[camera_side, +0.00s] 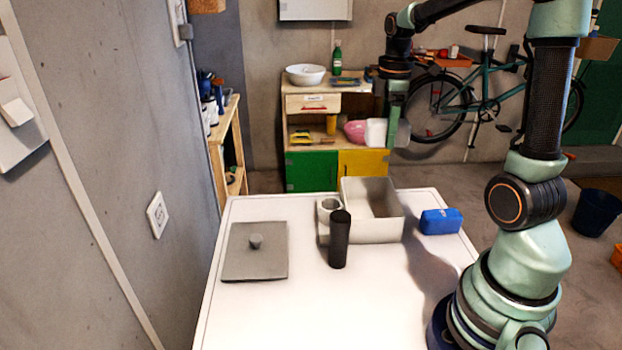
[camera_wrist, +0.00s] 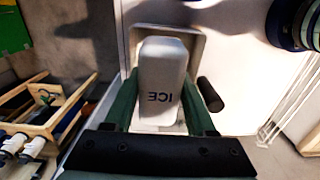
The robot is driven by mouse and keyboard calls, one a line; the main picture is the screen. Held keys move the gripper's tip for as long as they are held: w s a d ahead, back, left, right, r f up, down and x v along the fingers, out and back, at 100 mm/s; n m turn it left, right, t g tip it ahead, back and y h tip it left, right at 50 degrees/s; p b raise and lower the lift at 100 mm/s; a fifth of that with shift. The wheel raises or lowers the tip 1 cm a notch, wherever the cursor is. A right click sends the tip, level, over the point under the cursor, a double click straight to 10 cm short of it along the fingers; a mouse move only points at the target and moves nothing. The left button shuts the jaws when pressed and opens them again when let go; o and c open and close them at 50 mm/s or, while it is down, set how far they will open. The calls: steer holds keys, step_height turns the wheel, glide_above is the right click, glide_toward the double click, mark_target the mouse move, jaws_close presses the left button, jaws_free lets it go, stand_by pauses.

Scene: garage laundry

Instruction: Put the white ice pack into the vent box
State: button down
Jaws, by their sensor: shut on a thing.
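The white ice pack (camera_wrist: 161,83), marked ICE, is between the fingers of my gripper (camera_wrist: 155,100), which is shut on it. In the side view the ice pack (camera_side: 376,132) hangs in my gripper (camera_side: 387,130), well above the table. The vent box, a pale open-topped box (camera_side: 375,230), stands at the table's far side, below the held pack. In the wrist view the box's rim (camera_wrist: 198,45) shows around and behind the pack; most of its inside is hidden there.
A flat grey lid with a knob (camera_side: 254,262) lies at the table's left. The front of the white table (camera_side: 310,315) is clear.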

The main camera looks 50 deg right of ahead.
mark_target(378, 138)
steer(key=a, duration=0.2)
steer(key=a+f, duration=0.1)
steer(key=shift+w, duration=0.35)
step_height(378, 138, down, 14)
steer(key=shift+f, duration=2.45)
steer(key=shift+f, duration=0.1)
steer(key=shift+c, duration=1.1)
jaws_free()
